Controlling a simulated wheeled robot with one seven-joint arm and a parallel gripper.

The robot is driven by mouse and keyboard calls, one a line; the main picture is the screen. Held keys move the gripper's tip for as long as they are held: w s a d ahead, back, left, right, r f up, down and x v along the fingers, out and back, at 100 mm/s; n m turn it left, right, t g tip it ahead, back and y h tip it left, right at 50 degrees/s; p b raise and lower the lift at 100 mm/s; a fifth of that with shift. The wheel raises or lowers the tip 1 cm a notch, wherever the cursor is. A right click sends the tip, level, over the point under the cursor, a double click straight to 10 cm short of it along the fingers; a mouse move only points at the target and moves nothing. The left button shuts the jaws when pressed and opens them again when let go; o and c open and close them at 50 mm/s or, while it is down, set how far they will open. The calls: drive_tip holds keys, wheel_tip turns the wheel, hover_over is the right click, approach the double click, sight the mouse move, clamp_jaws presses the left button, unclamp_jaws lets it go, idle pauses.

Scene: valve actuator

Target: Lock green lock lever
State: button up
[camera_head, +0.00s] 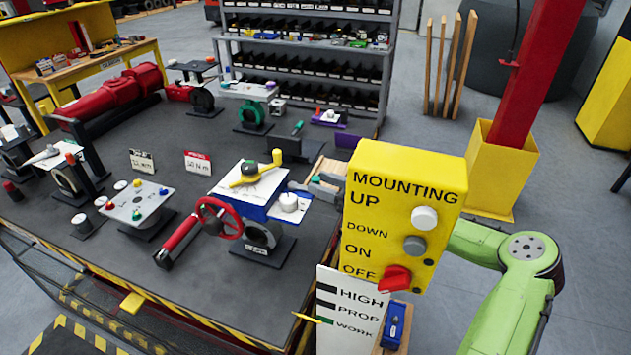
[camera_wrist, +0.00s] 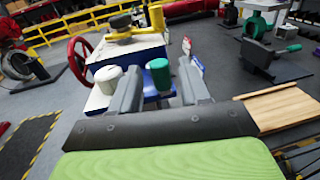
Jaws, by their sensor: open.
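A green cylindrical grip (camera_wrist: 158,72) shows between my fingers in the wrist view, in front of the blue body (camera_wrist: 160,98) of a valve unit. I cannot tell its exact depth between the fingertips. My gripper (camera_wrist: 160,82) is open, one grey finger on each side of the grip. In the head view my gripper (camera_head: 316,187) is at the right of the blue unit (camera_head: 240,205), partly behind the yellow control box.
A yellow lever (camera_head: 252,174) and a white knob (camera_head: 289,202) top the unit, with a red handwheel (camera_head: 219,217) at its left. The yellow MOUNTING box (camera_head: 400,215) stands close by my arm. A wooden rack (camera_wrist: 283,107) lies right of my gripper.

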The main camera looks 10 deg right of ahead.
drive_tip(key=x, duration=0.2)
drive_tip(key=shift+w+a, duration=0.2)
clamp_jaws()
